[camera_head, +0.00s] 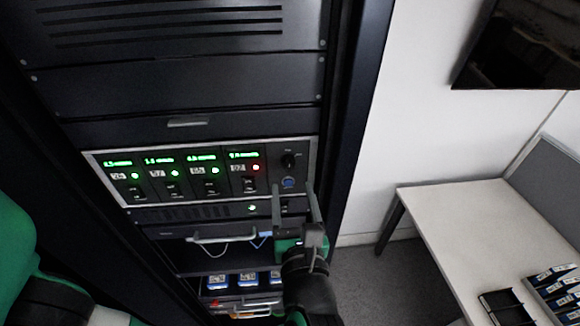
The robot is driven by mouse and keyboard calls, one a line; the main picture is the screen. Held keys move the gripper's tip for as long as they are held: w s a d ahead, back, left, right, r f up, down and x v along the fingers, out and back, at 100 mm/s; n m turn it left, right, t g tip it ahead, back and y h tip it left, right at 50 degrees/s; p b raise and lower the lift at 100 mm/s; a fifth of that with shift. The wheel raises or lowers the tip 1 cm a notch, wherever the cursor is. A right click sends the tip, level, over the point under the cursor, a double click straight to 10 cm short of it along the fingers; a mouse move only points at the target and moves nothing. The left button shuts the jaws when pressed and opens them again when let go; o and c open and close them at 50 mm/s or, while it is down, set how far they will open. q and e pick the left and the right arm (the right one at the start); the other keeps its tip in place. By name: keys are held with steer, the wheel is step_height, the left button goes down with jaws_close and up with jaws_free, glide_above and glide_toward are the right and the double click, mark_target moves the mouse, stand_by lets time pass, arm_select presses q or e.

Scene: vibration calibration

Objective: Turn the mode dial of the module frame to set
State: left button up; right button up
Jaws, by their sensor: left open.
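The module frame (220,143) is a silver-edged panel in the dark rack, with several modules showing green readouts. The mode dial (290,160) is a small black knob at the right end of the panel, with a blue round button (288,183) below it. The dial's marks are too small to read. My left gripper (293,190) reaches up from below, its two fingers open and apart. The fingertips are just below the dial, on either side of the blue button in the picture. Nothing shows between them, and I cannot tell how far they are from the panel. My right gripper is out of view.
Three lights on the panel are green and the rightmost one (256,167) is red. Below the panel are a handle (208,239) and a shelf with blue-and-white boxes (217,282). A white table (463,222) with dark trays stands at the right.

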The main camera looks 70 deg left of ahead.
mark_target(289, 170)
arm_select(q)
steer(key=p+x, duration=0.1)
steer(key=x, duration=0.5)
steer(key=shift+w+a, duration=0.1)
steer(key=shift+a, duration=0.15)
steer(key=shift+c, duration=0.3)
jaws_close()
